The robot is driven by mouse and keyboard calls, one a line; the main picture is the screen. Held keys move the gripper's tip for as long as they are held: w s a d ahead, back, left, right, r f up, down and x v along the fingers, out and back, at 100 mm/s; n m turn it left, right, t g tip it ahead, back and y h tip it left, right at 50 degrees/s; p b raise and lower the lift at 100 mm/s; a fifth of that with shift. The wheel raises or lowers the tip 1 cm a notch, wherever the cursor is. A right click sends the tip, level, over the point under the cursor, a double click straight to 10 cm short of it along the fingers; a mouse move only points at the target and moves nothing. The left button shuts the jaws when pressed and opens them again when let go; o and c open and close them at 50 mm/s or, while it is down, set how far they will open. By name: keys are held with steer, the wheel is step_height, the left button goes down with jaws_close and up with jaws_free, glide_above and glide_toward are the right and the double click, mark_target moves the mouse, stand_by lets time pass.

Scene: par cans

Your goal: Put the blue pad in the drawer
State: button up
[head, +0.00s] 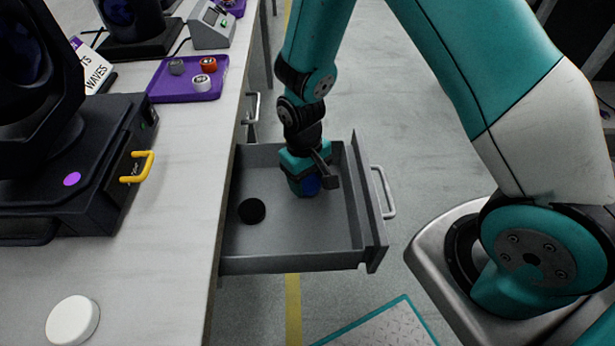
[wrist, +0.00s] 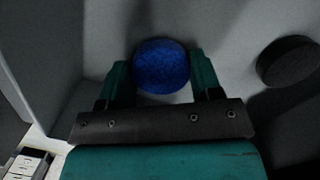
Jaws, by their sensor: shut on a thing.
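The blue pad (wrist: 161,66) is a round disc between the two fingers of my gripper (wrist: 160,80) in the wrist view. My gripper is shut on it. In the head view my gripper (head: 308,186) is inside the open grey drawer (head: 300,262), and a bit of the blue pad (head: 311,185) shows at its fingers. I cannot tell whether the pad touches the drawer floor. The drawer is pulled out from the bench, with its handle (head: 385,192) at the right.
A black round pad (head: 252,211) lies in the drawer, left of my gripper; it also shows in the wrist view (wrist: 288,62). On the bench are a white disc (head: 73,320), a purple tray (head: 190,92) with small rolls, and a black lamp base with a yellow handle (head: 137,167).

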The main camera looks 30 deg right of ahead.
steer(key=shift+f, duration=0.4)
steer(key=o, duration=1)
steer(key=shift+r, duration=0.1)
